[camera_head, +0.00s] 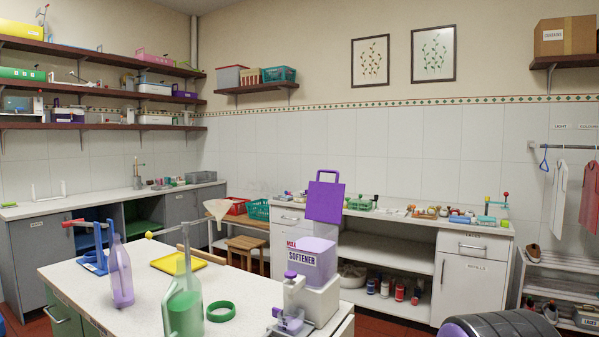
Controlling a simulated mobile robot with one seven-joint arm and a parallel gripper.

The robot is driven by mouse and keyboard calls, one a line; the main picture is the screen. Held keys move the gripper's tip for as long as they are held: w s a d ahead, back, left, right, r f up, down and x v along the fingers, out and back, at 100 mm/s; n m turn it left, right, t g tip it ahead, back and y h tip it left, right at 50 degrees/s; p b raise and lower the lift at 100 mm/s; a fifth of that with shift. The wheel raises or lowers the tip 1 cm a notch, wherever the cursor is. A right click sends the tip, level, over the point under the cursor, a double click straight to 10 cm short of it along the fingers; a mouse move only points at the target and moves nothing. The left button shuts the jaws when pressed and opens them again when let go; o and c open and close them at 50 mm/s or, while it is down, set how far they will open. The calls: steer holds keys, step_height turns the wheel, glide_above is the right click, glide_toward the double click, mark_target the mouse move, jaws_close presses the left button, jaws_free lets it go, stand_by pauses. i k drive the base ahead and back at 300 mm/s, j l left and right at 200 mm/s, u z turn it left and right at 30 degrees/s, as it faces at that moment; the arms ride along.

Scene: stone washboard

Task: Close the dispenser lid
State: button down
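The softener dispenser (318,299) stands at the right front corner of the speckled white table. It has a white base and a purple tank labelled "SOFTENER" (314,249). Its purple lid (325,201) stands up, open, above the back of the tank, with a loop handle at its top edge. A purple knob (290,275) and a small purple cup (291,321) are at the dispenser's left front. My gripper is not in view.
The table (137,289) also holds a green bottle (185,305), a purple bottle (120,275), a green ring (221,312) and a yellow tray (178,262). A dark ribbed rounded object (503,325) is at bottom right. Space above the lid is free.

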mark_target(324, 200)
steer(key=i+l+u, duration=0.15)
steer(key=l, duration=0.2)
steer(key=i+l+u, duration=0.3)
steer(key=i+l, duration=0.15)
steer(key=l, duration=0.35)
steer(key=i+l+u, duration=0.15)
steer(key=l, duration=0.25)
